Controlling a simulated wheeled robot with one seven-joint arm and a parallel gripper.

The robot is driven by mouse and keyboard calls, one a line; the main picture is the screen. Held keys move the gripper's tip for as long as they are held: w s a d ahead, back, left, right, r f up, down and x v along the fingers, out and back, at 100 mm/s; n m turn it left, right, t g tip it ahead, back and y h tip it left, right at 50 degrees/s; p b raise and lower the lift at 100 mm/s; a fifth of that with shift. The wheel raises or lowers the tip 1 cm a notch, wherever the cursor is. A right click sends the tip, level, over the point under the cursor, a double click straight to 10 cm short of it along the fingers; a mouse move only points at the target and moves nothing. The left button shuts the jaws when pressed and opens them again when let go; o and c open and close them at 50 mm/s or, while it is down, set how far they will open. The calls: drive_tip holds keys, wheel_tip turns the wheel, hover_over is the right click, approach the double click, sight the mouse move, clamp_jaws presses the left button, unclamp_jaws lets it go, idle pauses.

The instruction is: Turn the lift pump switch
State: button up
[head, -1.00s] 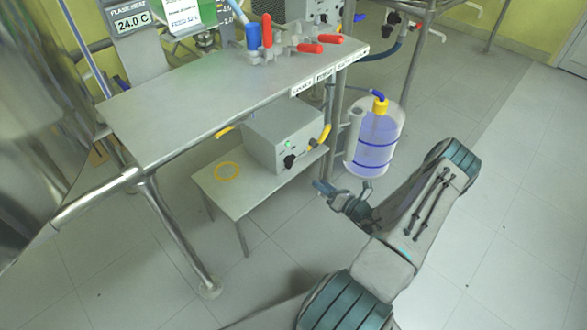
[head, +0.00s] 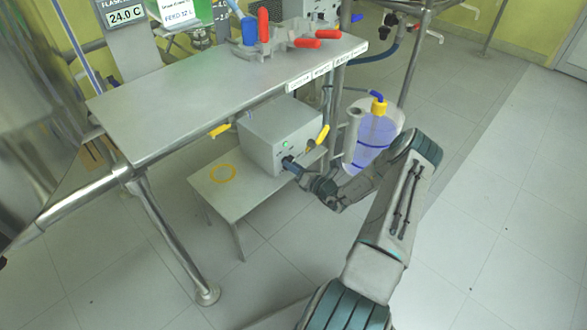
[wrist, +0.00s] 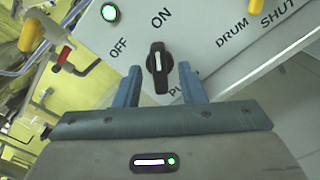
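The lift pump box (head: 275,135) is a grey case on a low metal stand under the steel table, with a lit green lamp (head: 285,144) on its front. In the wrist view its black rotary switch (wrist: 158,66) has a white pointer line, with the labels OFF and ON above it. The pointer stands near ON, slightly tilted in the picture. My gripper (wrist: 159,84) is open, its two blue fingers on either side of the switch's lower part, with gaps on both sides. In the head view my gripper (head: 290,165) is at the box front and hides the switch.
The floor at right is clear.

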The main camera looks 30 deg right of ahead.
clamp_jaws()
drive_tip(key=shift+r+n, duration=0.1)
drive_tip(key=shift+n, duration=0.2)
drive_tip(key=n+p, duration=0.4)
drive_tip(key=n, duration=0.6)
drive_tip(key=shift+n, duration=0.4)
idle(0.4)
unclamp_jaws()
